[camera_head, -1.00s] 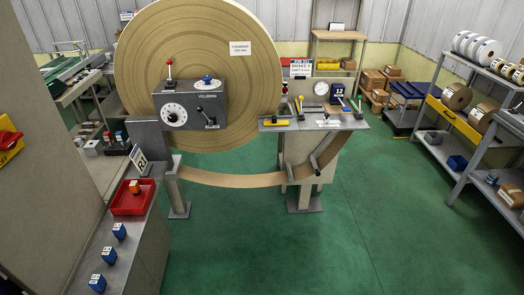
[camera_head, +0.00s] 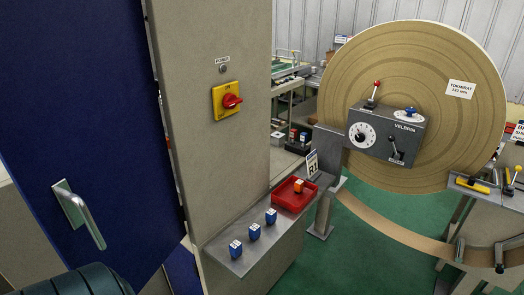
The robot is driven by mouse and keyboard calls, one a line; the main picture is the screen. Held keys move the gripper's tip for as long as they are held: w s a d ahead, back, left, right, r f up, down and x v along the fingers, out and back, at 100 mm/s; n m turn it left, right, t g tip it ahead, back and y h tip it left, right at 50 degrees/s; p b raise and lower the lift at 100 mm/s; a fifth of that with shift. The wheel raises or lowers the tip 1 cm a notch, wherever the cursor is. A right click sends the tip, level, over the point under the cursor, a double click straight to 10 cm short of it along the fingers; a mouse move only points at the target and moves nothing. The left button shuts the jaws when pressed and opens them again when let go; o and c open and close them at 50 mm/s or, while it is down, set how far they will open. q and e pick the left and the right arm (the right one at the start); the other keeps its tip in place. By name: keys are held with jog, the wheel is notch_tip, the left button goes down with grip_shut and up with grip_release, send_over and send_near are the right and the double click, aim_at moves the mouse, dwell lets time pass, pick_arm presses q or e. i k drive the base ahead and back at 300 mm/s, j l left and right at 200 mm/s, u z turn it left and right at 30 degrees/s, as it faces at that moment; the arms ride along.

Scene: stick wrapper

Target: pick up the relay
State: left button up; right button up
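The near one (camera_head: 235,248), the middle one (camera_head: 254,231) and the far one (camera_head: 271,216) are spaced apart. A red tray (camera_head: 290,204) sits at the far end of the ledge, with an orange block (camera_head: 298,185) with a white top inside it. A sign reading R1 (camera_head: 312,164) stands behind the tray. Neither of my grippers is in view.
A beige cabinet with a yellow and red power switch (camera_head: 231,101) rises beside the ledge. A blue door (camera_head: 75,120) with a metal handle (camera_head: 78,213) is at left. A large brown roll (camera_head: 440,60) and its strip stand at right. Green floor (camera_head: 370,265) is open between ledge and strip.

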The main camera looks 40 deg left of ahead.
aim_at(236, 247)
jog(key=u, duration=1.5)
jog(key=j+z, duration=0.1)
jog(key=j, duration=0.4)
jog(key=k+j, duration=0.1)
jog(key=j, duration=0.35)
jog(key=j+z, duration=0.15)
jog(key=j, duration=0.35)
jog(key=k+j+z, duration=0.1)
jog(key=j, duration=0.35)
jog(key=k+j, duration=0.15)
jog(key=j, duration=0.3)
jog(key=j+z, duration=0.05)
